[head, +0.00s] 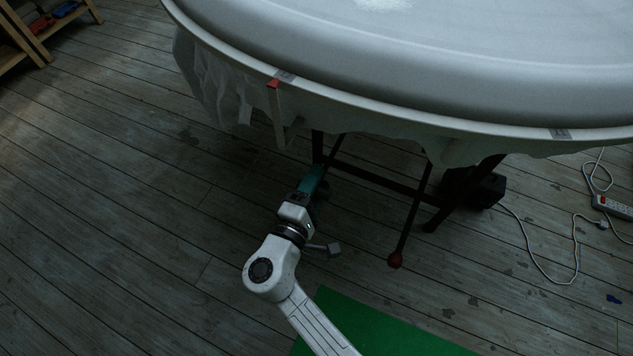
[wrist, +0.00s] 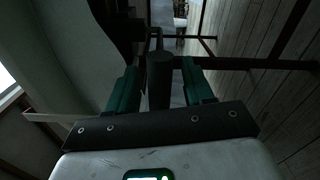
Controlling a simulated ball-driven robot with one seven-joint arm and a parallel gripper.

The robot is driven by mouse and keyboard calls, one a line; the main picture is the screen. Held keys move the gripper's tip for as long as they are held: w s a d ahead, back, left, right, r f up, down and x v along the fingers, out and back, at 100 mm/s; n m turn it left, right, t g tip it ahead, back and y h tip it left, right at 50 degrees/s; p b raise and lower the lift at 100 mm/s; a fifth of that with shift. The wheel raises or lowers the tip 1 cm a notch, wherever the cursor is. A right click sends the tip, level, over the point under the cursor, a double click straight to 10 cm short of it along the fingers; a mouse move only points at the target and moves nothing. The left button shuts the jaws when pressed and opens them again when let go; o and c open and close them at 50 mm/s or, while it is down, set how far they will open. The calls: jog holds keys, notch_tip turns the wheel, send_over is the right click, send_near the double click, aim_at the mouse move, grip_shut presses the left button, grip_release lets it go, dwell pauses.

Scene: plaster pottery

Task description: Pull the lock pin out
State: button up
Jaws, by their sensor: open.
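In the wrist view a dark cylindrical piece (wrist: 160,78), which looks like the lock pin's grip, stands between the two teal fingers of my gripper (wrist: 160,88). The fingers are apart, with one on each side of it, and I see a gap on the right side; contact on the left is hard to tell. A thin bent dark rod shows at its far end. In the head view my gripper (head: 314,178) is under the rim of the large white plaster form (head: 400,110), beside the dark metal stand (head: 370,175). The pin cannot be made out there.
A black box (head: 480,188), white cables and a power strip (head: 612,207) are at the right. A green mat (head: 385,330) lies in front. Thin sheeting (head: 215,85) hangs at the left; the floor there is clear.

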grip_shut()
dwell(0.3)
notch_tip(320, 180, down, 5)
jog(key=b, duration=0.4)
jog(key=shift+s+r, duration=0.1)
jog(key=shift+r, duration=0.1)
jog(key=shift+d+f, duration=0.1)
jog(key=shift+c, duration=0.7)
grip_release()
jog(key=shift+o, duration=0.7)
